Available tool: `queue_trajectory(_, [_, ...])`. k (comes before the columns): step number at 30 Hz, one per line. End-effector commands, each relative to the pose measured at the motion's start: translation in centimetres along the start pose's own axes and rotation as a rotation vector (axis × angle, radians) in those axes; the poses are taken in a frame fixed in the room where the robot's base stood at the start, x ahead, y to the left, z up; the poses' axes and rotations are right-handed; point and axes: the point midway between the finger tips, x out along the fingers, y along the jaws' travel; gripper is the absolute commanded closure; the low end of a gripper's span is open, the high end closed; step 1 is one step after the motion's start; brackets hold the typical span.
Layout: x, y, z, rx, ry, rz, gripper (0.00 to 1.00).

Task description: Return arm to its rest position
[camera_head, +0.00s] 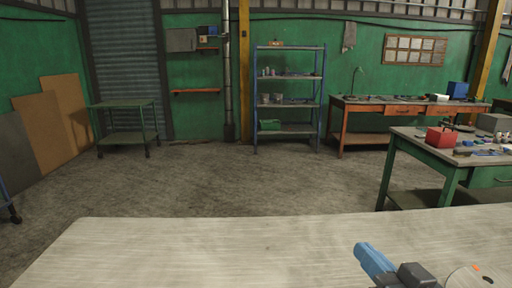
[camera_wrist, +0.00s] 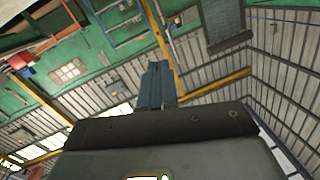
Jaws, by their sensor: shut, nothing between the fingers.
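My gripper (camera_head: 363,248) shows at the bottom right of the head view, with blue fingers on a dark body, in front of or above the pale tabletop. In the wrist view my gripper (camera_wrist: 155,72) has its blue fingers together, with nothing between them. That view is tilted and looks up at the roof and the upper walls, so the hand points upward and away from the tabletop. Most of my arm is out of view.
A pale bare tabletop (camera_head: 200,250) fills the front of the head view. A green workbench (camera_head: 452,178) with a red box (camera_head: 441,137) stands at right. A blue shelf rack (camera_head: 290,104), an orange bench (camera_head: 362,120) and a green cart (camera_head: 125,104) stand farther back. The floor between is clear.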

Motion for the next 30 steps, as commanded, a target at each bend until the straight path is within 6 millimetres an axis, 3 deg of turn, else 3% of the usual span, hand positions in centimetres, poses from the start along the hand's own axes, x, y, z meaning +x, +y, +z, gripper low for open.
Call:
queue_trajectory(1, [-1.1,-0.8,1.6,0.042,-0.004,0.026,1.00])
queue_trajectory(8, [-7.5,-2.4,7.3,0.147,-0.021,0.169,1.00])
queue_trajectory(15, [-16.4,-3.4,12.0,0.146,-0.078,0.285,1.00])
queue_trajectory(22, [-25.9,-3.6,13.8,0.044,-0.139,0.328,1.00])
queue_trajectory(27, [-31.8,-3.3,13.2,-0.067,-0.174,0.302,1.00])
queue_trajectory(30, [-34.1,-3.1,12.4,-0.121,-0.186,0.276,1.00])
